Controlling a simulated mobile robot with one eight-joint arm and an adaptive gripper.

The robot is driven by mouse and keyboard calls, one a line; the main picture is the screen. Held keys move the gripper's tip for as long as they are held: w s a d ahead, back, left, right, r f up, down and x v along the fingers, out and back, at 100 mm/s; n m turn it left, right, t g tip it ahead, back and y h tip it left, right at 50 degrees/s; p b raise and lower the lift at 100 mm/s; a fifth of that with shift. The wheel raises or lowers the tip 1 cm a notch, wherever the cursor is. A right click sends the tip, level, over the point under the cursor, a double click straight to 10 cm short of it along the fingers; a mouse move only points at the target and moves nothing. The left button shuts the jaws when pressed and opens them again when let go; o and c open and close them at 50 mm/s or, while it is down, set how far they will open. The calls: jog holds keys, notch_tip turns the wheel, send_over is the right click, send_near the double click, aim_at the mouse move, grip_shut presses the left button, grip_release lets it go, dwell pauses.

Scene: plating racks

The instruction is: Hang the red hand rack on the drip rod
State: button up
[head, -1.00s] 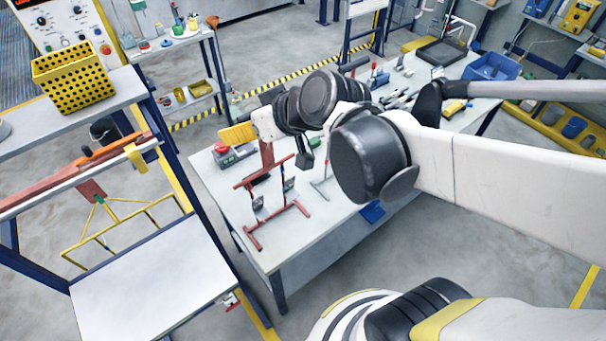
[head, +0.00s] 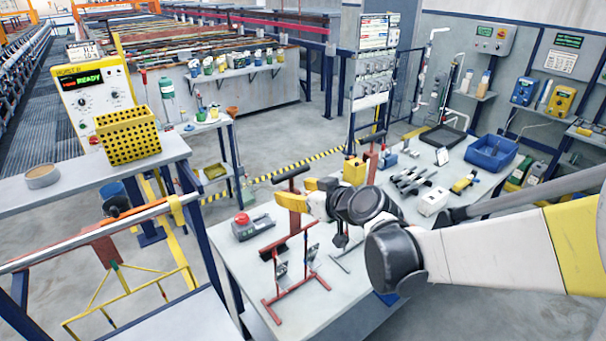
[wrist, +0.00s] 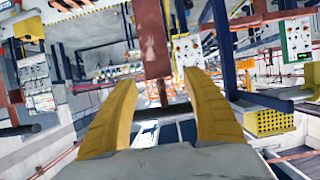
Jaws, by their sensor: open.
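The red hand rack (head: 290,283) is a thin red frame with small grey clips at the front left of the workbench. Above it stands a red-brown strip (head: 290,203) under a black crossbar. I cannot tell exactly how strip and frame join. My gripper (head: 316,194) is open, its yellow fingers just right of the strip. In the wrist view a red-brown strip (wrist: 154,40) shows between and beyond the open fingers; no contact is visible. The drip rod (head: 70,246) runs along the left stand. A yellow rack (head: 130,302) hangs from it by a red-brown plate.
A box with a red button (head: 252,226) sits left of the rack. A second post (head: 374,160), tools, a white box and a blue bin (head: 491,153) are farther right on the bench. A yellow perforated crate (head: 128,134) stands on the left shelf. Floor shows between stand and bench.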

jog(key=shift+x, duration=1.45)
jog(key=shift+c, duration=0.5)
grip_shut()
jog(key=shift+r, duration=0.15)
jog(key=shift+r+p, duration=0.85)
jog(key=shift+r, duration=0.2)
